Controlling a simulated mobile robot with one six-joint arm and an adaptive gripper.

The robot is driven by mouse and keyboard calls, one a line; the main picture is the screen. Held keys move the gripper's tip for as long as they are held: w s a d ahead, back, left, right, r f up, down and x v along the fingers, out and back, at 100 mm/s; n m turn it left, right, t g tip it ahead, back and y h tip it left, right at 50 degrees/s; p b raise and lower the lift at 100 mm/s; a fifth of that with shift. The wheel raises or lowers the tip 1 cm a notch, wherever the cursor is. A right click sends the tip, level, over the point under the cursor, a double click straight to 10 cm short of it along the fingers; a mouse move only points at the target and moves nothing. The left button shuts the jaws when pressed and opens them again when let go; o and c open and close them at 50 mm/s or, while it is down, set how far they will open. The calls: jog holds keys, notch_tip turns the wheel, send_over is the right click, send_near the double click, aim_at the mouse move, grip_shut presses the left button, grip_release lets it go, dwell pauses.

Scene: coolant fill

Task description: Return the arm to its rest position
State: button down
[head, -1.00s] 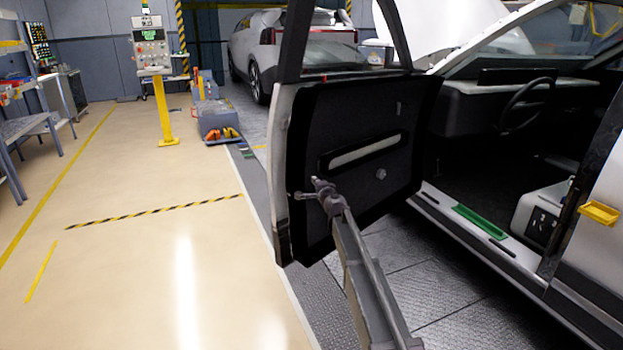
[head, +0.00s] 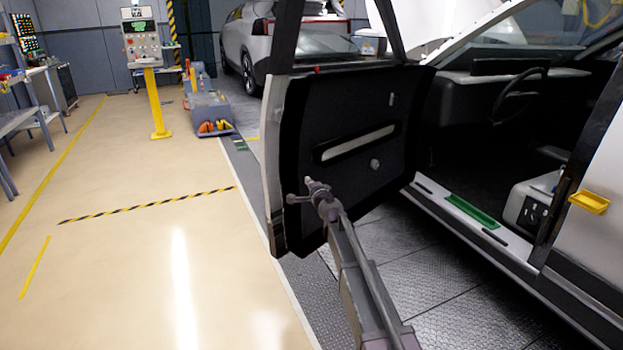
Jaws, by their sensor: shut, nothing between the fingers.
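My arm (head: 362,285) reaches up from the bottom of the head view toward the open car door (head: 345,150). My gripper (head: 300,192) is at its far end, small in the picture, in front of the lower left part of the door's dark inner panel. No object shows in the gripper, and its fingers look closed. I cannot tell whether it touches the door.
The floor at left (head: 120,270) is clear.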

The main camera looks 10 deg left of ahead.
jog(key=s+d+f+n+g+h, duration=0.35)
jog(key=s+d+f+g, duration=0.2)
jog(key=s+d, duration=0.65)
jog(key=s+d+f+n+g+h, duration=0.2)
jog(key=s+d+f+n+g, duration=0.45)
jog(key=s, duration=0.95)
jog(key=s+d+f+n+g+h, duration=0.2)
jog(key=s+d+f+g+h, duration=0.3)
jog(key=s+d, duration=0.8)
notch_tip(320, 180, up, 28)
jog(key=a+t+y+p, duration=0.1)
jog(key=y+p, duration=0.1)
jog(key=p, duration=2.7)
jog(key=shift+s, duration=0.25)
